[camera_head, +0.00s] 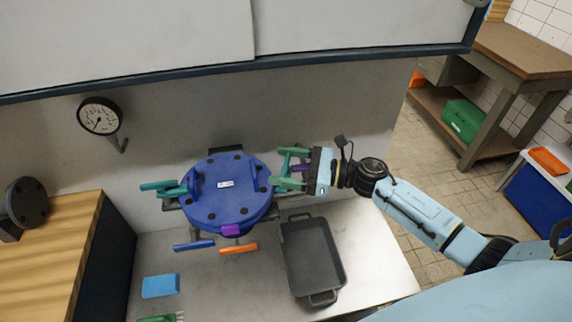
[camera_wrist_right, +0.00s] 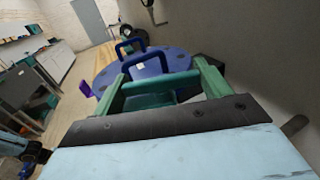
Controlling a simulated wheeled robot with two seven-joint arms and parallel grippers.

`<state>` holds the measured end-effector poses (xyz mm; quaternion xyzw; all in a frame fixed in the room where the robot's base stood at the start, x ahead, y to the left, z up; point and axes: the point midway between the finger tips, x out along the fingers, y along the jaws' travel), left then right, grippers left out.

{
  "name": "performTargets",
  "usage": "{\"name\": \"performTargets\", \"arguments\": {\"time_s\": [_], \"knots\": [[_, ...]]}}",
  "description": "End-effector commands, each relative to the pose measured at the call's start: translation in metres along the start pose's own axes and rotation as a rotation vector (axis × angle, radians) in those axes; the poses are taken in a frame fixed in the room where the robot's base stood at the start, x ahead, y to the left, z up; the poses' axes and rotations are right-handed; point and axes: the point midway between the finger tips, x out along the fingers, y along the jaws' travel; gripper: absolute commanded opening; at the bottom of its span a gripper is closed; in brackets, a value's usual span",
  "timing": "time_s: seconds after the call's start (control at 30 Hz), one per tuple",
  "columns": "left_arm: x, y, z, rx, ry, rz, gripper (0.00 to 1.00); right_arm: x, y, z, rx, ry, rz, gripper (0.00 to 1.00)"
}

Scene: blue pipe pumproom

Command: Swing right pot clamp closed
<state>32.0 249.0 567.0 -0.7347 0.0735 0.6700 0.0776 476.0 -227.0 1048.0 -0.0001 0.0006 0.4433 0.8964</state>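A round blue pot (camera_head: 222,206) with a bolted lid is at the middle of the head view. A teal clamp (camera_head: 165,187) sticks out on its left side. The right pot clamp's teal bar (camera_head: 282,164) is at the pot's right side. My right gripper (camera_head: 290,168) is there, its green fingers wide apart, one on each side. In the right wrist view the teal bar (camera_wrist_right: 150,83) runs across between the fingers (camera_wrist_right: 160,88), with the blue lid (camera_wrist_right: 174,58) beyond. Whether the fingers touch the bar is unclear.
A dark tray (camera_head: 314,262) lies on the metal bench right of the pot. A blue sponge-like block (camera_head: 160,286) lies front left. A gauge (camera_head: 99,115) is on the wall behind.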

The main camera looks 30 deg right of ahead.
Motion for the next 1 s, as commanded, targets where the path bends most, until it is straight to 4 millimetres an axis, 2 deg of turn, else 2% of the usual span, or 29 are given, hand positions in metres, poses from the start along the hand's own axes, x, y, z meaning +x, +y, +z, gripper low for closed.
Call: {"name": "performTargets", "arguments": {"time_s": [0.27, 0.47, 1.0], "knots": [[-0.001, 0.0, 0.0, 0.0, -0.001, 0.0, 0.32, 0.0, 0.0, 0.0, 0.001, 0.0, -0.015, 0.54], [-0.004, 0.0, 0.0, 0.001, -0.001, 0.0, 0.32, 0.0, 0.001, 0.001, 0.002, -0.002, -0.089, 0.54], [-0.02, 0.0, -0.001, 0.001, -0.001, 0.0, 0.32, 0.0, 0.002, 0.002, 0.005, -0.005, -0.558, 0.54]]}}
